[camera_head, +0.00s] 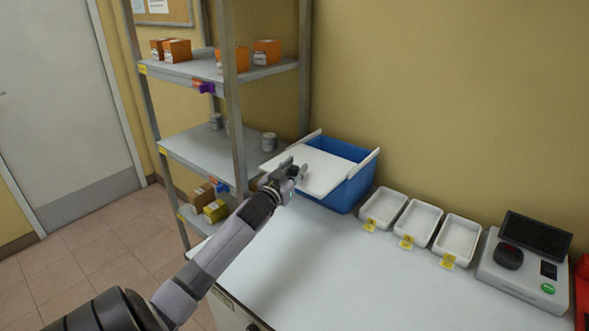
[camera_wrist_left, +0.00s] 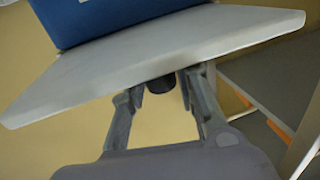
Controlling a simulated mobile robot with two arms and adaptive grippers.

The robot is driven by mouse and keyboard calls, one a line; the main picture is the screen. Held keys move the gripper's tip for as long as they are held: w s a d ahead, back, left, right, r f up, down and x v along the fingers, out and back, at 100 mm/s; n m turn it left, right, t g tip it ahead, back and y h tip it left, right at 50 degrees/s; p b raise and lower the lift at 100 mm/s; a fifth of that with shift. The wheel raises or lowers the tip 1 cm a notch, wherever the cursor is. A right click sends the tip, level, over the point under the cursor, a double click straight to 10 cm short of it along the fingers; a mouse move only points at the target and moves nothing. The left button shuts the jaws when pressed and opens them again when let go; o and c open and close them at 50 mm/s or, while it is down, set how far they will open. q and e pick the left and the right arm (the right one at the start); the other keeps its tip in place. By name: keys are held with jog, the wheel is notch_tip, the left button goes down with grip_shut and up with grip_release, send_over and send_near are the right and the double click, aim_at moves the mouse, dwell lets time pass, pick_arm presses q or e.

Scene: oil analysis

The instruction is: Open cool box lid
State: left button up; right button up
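The cool box (camera_head: 350,193) is a blue tub at the back of the white worktop, against the wall. Its white lid (camera_head: 318,172) sits off the opening, jutting out toward the left front, and part of the blue interior shows behind it. My left gripper (camera_head: 292,168) is at the lid's front left edge. In the left wrist view the lid (camera_wrist_left: 150,62) is a broad pale slab with the blue box (camera_wrist_left: 110,18) beyond it. The fingers of my left gripper (camera_wrist_left: 165,92) are spread apart at the lid's edge, with a small dark round part between them. My right gripper is out of view.
A metal shelf rack (camera_head: 235,120) with orange boxes and cans stands close on the left. White trays (camera_head: 419,222) with yellow tags and a device with a dark screen (camera_head: 535,236) stand to the right. The worktop's front (camera_head: 330,270) is clear.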

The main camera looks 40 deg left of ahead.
pick_arm(q)
jog(key=shift+o, duration=1.6)
jog(key=shift+s, duration=0.25)
jog(key=v, duration=1.1)
jog(key=shift+s+d, duration=0.15)
jog(key=shift+s, duration=0.1)
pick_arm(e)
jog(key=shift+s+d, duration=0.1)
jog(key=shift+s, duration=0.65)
